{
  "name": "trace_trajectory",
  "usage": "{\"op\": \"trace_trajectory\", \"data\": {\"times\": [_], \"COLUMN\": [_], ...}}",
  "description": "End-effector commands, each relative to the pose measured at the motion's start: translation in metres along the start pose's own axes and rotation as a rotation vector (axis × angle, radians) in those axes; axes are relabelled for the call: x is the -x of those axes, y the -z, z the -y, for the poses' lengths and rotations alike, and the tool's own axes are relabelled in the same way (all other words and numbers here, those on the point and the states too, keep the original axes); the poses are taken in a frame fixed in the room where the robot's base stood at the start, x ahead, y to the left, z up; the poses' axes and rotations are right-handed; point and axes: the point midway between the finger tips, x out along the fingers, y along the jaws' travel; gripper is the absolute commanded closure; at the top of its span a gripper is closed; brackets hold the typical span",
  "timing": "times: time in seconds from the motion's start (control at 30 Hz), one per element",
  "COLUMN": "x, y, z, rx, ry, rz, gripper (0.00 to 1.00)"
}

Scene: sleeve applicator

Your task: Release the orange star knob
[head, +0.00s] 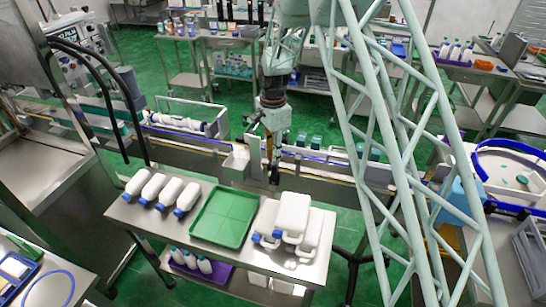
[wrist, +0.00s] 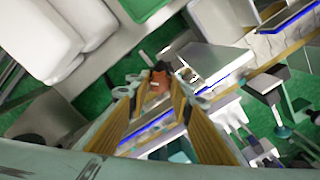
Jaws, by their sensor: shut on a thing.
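The orange star knob (wrist: 155,82) shows in the wrist view as a small orange-red piece between my fingertips, with dark parts around it. My gripper (wrist: 152,92) is shut on it, its two long fingers closing in from both sides. The fingers hide much of the knob. In the head view my gripper (head: 273,168) points down at the conveyor line, just behind the steel table. The knob is too small to make out there.
A steel table (head: 165,233) in front holds a green tray (head: 224,216), white bottles with blue caps (head: 153,187) and large white jugs (head: 292,215). A grey box (head: 237,160) stands left of my gripper on the conveyor (head: 185,155). A pale lattice frame (head: 400,150) rises at right.

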Motion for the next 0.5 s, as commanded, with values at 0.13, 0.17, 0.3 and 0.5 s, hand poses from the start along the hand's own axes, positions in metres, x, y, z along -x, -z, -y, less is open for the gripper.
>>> {"op": "trace_trajectory", "data": {"times": [0.13, 0.17, 0.3, 0.5], "x": [-0.0007, -0.0007, -0.0008, -0.0007], "y": [0.0, 0.0, 0.0, 0.0], "z": [0.0004, 0.0003, 0.0001, 0.0002], "rx": [0.117, 0.142, 0.254, 0.415], "ry": [0.001, 0.001, 0.0, 0.0], "rz": [0.0, 0.0, 0.0, 0.0], "gripper": [0.9, 0.9, 0.9, 0.9]}}
